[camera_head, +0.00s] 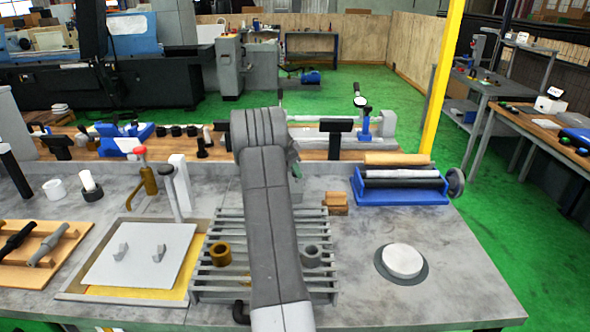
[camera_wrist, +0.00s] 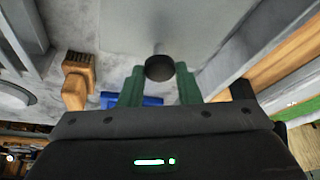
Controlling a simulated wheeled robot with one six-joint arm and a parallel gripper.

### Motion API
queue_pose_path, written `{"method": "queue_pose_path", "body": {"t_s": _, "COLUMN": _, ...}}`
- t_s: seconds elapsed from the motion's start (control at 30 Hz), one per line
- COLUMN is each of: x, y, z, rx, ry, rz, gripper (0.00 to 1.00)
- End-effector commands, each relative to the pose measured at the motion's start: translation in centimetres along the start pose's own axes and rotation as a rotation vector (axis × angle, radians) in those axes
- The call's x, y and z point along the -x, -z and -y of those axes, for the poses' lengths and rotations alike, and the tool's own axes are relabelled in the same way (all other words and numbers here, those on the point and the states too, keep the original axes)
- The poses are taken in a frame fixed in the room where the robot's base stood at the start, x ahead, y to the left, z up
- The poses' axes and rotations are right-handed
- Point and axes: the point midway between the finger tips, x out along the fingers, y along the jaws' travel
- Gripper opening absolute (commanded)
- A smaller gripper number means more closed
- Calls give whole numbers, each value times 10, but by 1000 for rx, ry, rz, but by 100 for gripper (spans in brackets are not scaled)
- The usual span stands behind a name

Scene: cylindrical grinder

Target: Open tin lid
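No thing is clearly recognisable as a tin. A grey rectangular plate (camera_head: 140,255) with two small hook-shaped handles lies over a shallow yellow-edged tray (camera_head: 70,290); it looks like a lid. A white round piece (camera_head: 403,260) sits on a dark grey disc at the right and could also be a lidded tin. My gripper is mostly hidden behind my arm in the head view. In the wrist view, the green fingers of my gripper (camera_wrist: 160,80) are apart, with a dark round knob (camera_wrist: 159,67) between their tips. Whether they press on it is unclear.
A slatted grey rack (camera_head: 215,265) with two rings lies under my arm. A wooden brush (camera_head: 335,203), also in the wrist view (camera_wrist: 78,75), and a blue roller stand (camera_head: 400,190) are at the right. A board with tools (camera_head: 25,270) is at the left.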

Motion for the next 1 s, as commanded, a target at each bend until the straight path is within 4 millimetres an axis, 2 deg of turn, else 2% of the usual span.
{"method": "queue_pose_path", "body": {"t_s": 0.03, "x": 0, "y": 0, "z": 0, "rx": 0, "ry": 0, "rz": 0, "gripper": 7}}
{"method": "queue_pose_path", "body": {"t_s": 0.07, "x": 0, "y": 0, "z": 0, "rx": 0, "ry": 0, "rz": 0, "gripper": 1}}
{"method": "queue_pose_path", "body": {"t_s": 0.1, "x": 0, "y": 0, "z": 0, "rx": 0, "ry": 0, "rz": 0, "gripper": 0}}
{"method": "queue_pose_path", "body": {"t_s": 0.27, "x": 2, "y": -5, "z": 3, "rx": 1, "ry": 2, "rz": 0, "gripper": 0}}
{"method": "queue_pose_path", "body": {"t_s": 0.37, "x": 9, "y": -21, "z": 10, "rx": 4, "ry": 3, "rz": 0, "gripper": 0}}
{"method": "queue_pose_path", "body": {"t_s": 0.6, "x": 35, "y": -79, "z": 37, "rx": 3, "ry": 4, "rz": 0, "gripper": 0}}
{"method": "queue_pose_path", "body": {"t_s": 0.7, "x": 43, "y": -97, "z": 45, "rx": 2, "ry": 4, "rz": 0, "gripper": 0}}
{"method": "queue_pose_path", "body": {"t_s": 0.8, "x": 47, "y": -108, "z": 49, "rx": 0, "ry": 2, "rz": 0, "gripper": 0}}
{"method": "queue_pose_path", "body": {"t_s": 1.0, "x": 48, "y": -113, "z": 51, "rx": -2, "ry": 3, "rz": -1, "gripper": 0}}
